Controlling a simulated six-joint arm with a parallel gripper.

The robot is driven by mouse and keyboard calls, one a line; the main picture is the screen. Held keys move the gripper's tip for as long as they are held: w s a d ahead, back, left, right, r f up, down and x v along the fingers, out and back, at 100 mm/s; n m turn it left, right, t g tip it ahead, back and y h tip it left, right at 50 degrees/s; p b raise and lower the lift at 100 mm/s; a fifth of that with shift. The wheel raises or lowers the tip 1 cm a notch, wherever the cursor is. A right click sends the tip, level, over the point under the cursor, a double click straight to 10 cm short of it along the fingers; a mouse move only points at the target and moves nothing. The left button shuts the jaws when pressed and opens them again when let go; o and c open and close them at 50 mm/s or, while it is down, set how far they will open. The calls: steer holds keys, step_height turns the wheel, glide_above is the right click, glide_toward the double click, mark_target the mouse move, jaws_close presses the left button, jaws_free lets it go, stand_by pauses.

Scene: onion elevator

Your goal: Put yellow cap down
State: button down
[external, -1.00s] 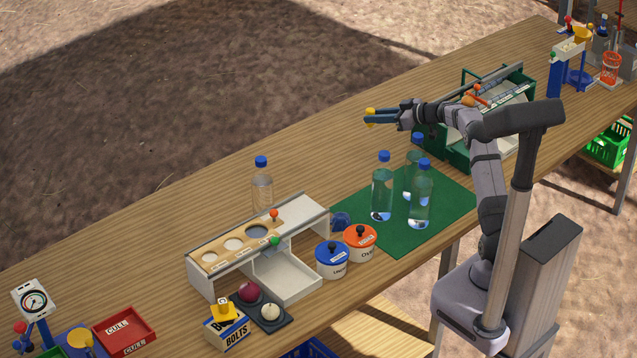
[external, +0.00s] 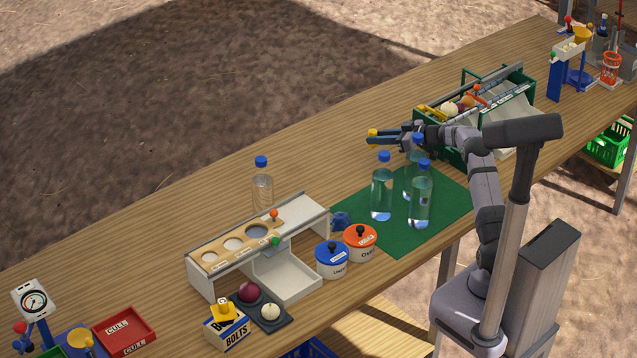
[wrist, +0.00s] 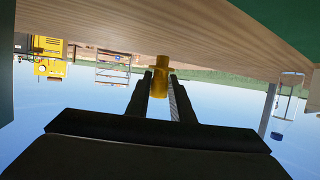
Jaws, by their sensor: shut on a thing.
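The yellow cap (external: 373,133) is held between the fingertips of my gripper (external: 383,137) in the external view. In the wrist view my gripper (wrist: 165,90) is shut on the yellow cap (wrist: 160,76), with a finger on each side of it. The cap is above the wooden table (external: 330,150), behind the bottles on the green mat. The wrist view is upside down, with the table surface across the top. The exact gap between cap and table cannot be told.
Several clear bottles with blue caps (external: 382,190) stand on the green mat (external: 375,240) near my forearm. A green-framed rack (external: 462,155) stands just right of my wrist. A white sorting stand (external: 300,215) is at lower left. The table's back-left stretch is clear.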

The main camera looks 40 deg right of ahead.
steer(key=shift+f, duration=1.95)
steer(key=c, duration=1.6)
jaws_free()
steer(key=shift+f, duration=0.15)
steer(key=shift+o, duration=0.2)
steer(key=shift+s+r, duration=0.1)
steer(key=shift+r, duration=0.1)
steer(key=v, duration=1.2)
steer(key=shift+f+b, duration=0.1)
steer(key=shift+b, duration=0.25)
